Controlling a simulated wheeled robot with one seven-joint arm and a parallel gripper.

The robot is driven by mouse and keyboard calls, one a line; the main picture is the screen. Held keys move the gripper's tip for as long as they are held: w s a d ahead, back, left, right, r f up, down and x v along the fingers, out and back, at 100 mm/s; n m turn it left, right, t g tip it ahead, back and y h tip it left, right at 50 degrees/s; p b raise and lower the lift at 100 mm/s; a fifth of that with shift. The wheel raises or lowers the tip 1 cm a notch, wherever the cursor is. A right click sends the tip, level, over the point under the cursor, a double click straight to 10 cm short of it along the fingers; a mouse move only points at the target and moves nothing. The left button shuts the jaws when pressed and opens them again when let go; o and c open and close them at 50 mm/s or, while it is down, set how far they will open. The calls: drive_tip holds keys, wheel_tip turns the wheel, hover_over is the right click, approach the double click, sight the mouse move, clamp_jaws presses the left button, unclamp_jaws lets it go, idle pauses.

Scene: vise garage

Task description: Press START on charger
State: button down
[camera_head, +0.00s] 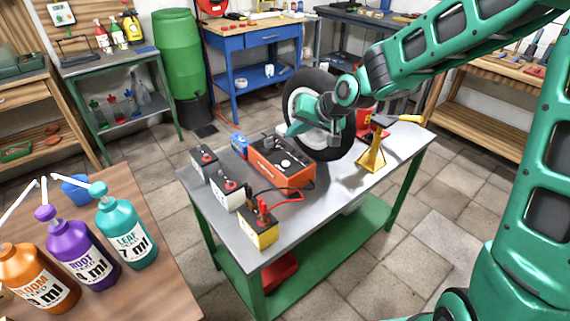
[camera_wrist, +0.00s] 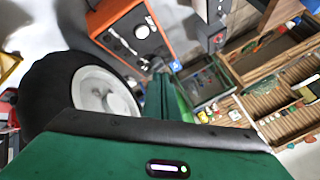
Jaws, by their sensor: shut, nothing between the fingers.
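The charger (camera_head: 281,168) is an orange box with a dark top panel on the grey-topped workbench (camera_head: 222,222). Its panel carries knobs, but I cannot tell which control is START. The charger also shows at the upper left of the wrist view (camera_wrist: 117,24), with its dark panel facing me. My gripper (camera_head: 284,130) is just above and behind the charger's back edge in the head view, beside the tire. Its fingers are shut and empty. In the wrist view, the green fingers (camera_wrist: 158,97) appear below and right of the charger, and no contact is visible.
A large tire (camera_head: 334,138) stands close behind the charger. Black (camera_head: 205,162), white (camera_head: 227,191) and yellow (camera_head: 260,230) batteries stand along the left and front, with cables between. A yellow jack stand (camera_head: 371,156) is at right. The bench's front right is clear.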

sight(289, 164)
drive_tip(key=shift+w+a+r+y, duration=0.1)
drive_tip(key=shift+w+a+y, duration=0.15)
drive_tip(key=shift+a, duration=0.55)
drive_tip(key=shift+f, duration=4.4)
drive_tip(key=shift+s+f, duration=0.1)
drive_tip(key=shift+f, duration=0.65)
drive_tip(key=shift+r, duration=0.85)
drive_tip(key=shift+r, duration=2.5)
